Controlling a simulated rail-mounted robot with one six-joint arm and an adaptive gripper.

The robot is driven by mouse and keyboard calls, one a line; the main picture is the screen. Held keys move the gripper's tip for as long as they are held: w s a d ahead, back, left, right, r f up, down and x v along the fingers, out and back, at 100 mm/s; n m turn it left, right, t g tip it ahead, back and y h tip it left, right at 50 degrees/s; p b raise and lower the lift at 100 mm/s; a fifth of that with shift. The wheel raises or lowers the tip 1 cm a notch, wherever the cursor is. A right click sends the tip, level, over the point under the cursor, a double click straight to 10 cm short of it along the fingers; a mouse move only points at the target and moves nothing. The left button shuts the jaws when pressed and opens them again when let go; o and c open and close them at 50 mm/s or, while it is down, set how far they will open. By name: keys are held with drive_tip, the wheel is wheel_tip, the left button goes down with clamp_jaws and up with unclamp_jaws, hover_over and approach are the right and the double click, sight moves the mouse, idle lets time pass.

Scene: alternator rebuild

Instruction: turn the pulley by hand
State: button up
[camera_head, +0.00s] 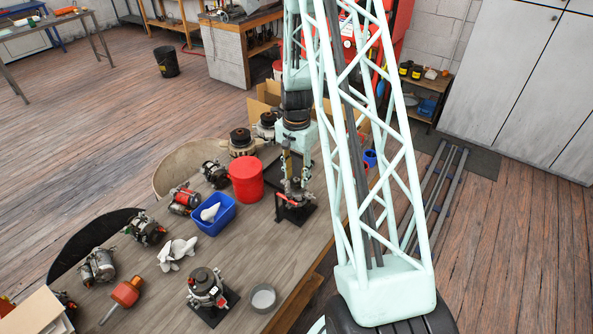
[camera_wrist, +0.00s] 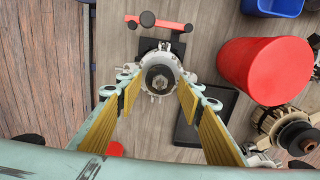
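An alternator (camera_head: 294,194) sits on a black base on the wooden table, directly below my gripper (camera_head: 287,163). In the wrist view the alternator's silver housing (camera_wrist: 172,66) is seen from above. Its round dark pulley (camera_wrist: 160,77) with a central nut faces up toward my gripper (camera_wrist: 158,90). My gripper is open, with its two yellow-padded fingers apart on the left and right of the pulley in that view. Gaps show between the pads and the pulley. I cannot tell whether the fingertips reach down to the pulley's height.
A red-handled bar (camera_wrist: 160,23) juts near the alternator. A black tray (camera_wrist: 205,124) lies beside it. Several other alternators line the table (camera_head: 250,232).

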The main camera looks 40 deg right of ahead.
drive_tip(key=shift+f, duration=1.05)
drive_tip(key=c, duration=0.7)
drive_tip(key=shift+c, duration=0.2)
drive_tip(key=shift+n+b, duration=1.15)
drive_tip(key=shift+n, duration=1.35)
drive_tip(key=shift+n, duration=0.3)
